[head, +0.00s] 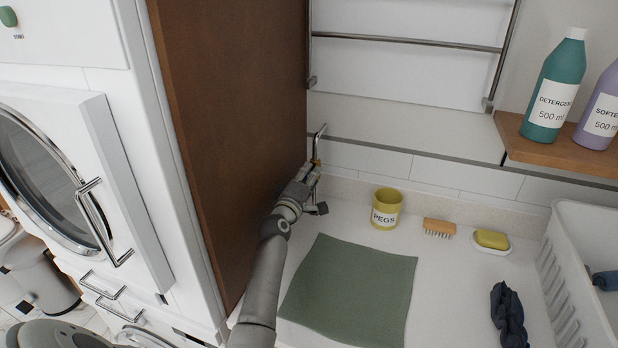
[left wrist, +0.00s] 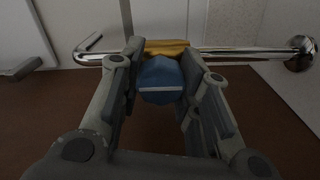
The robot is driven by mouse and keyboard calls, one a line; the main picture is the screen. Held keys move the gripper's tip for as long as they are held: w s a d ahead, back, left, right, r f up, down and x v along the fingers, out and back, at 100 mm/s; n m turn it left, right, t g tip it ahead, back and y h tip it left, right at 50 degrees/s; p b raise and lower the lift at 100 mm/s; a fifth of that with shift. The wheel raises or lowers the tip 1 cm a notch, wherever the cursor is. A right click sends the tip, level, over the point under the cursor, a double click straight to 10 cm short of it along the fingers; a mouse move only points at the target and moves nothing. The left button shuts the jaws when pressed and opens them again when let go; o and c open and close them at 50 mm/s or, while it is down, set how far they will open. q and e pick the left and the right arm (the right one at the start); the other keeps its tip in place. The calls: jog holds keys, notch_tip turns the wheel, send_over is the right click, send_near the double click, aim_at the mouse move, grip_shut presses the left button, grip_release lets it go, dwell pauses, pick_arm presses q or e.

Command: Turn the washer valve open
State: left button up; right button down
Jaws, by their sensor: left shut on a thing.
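The washer valve has a blue handle (left wrist: 160,76) with a white line across its face and a brass body (left wrist: 166,47) on a chrome pipe (left wrist: 245,52). In the left wrist view the handle sits between the two fingers of my left gripper (left wrist: 160,88), which is shut on it. In the head view my left gripper (head: 312,180) is at the wall beside the brown panel, and the chrome pipe (head: 319,143) shows just above it. The handle is hidden there by the gripper. My right gripper is not in view.
The brown side panel (head: 230,110) stands close left of my arm. On the white counter lie a green cloth (head: 350,290), a yellow pegs cup (head: 387,208), a brush (head: 439,227) and a soap dish (head: 492,241). A white basket (head: 585,270) stands at right.

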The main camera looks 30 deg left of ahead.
pick_arm(q)
jog(key=o, duration=1)
jog(key=v, duration=1.2)
jog(key=shift+f, duration=0.1)
